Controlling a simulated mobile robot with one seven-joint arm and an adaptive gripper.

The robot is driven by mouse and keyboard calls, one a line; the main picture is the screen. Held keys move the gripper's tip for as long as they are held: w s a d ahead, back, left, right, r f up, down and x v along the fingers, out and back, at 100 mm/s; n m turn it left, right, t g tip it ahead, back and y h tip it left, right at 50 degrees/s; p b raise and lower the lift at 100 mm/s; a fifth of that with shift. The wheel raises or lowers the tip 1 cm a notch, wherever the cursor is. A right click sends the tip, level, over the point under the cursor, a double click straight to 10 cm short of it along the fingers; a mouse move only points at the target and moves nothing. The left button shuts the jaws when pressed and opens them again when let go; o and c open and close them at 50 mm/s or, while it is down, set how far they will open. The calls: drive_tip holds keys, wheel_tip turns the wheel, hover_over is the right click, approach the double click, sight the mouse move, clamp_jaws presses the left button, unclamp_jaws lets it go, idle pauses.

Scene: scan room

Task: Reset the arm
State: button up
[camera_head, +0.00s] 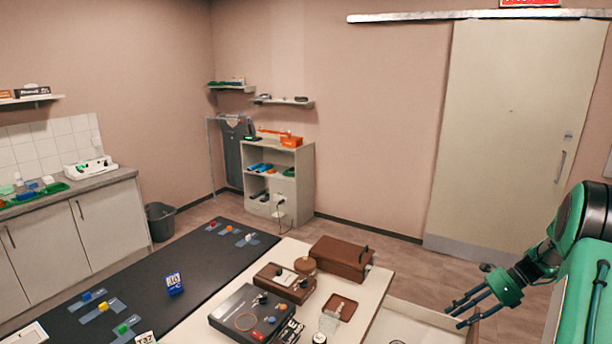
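My gripper (462,314) is at the lower right, at the end of my dark and green arm. Its dark fingers are spread apart and point down and to the left. Nothing shows between them. It is to the right of the table (205,329), near a pale tray-like surface (418,322) at the table's right side. I cannot tell its exact height above that surface.
The table holds a brown box (341,257), a black device (238,313), a smaller brown case (285,282) and a dark mat (150,290) with small coloured blocks. A door (505,130), shelf unit (277,185) and counter (75,235) stand behind. Open floor lies before the door.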

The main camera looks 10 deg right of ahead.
drive_tip(key=s+a+r+n+g+h, duration=0.1)
drive_tip(key=s+a+r+n+h, duration=0.15)
drive_tip(key=a+r+n, duration=0.7)
drive_tip(key=s+a+r+n+g+h, duration=0.1)
drive_tip(key=a+r+n+h, duration=0.2)
drive_tip(key=a+r, duration=0.8)
drive_tip(key=s+a+r+n+t+h, duration=0.2)
drive_tip(key=s+a+n+t+h, duration=0.1)
drive_tip(key=s+a+n, duration=1.4)
drive_tip(key=shift+s+a+t, duration=0.9)
drive_tip(key=shift+s+a, duration=0.2)
drive_tip(key=shift+a, duration=1.2)
drive_tip(key=shift+h, duration=0.25)
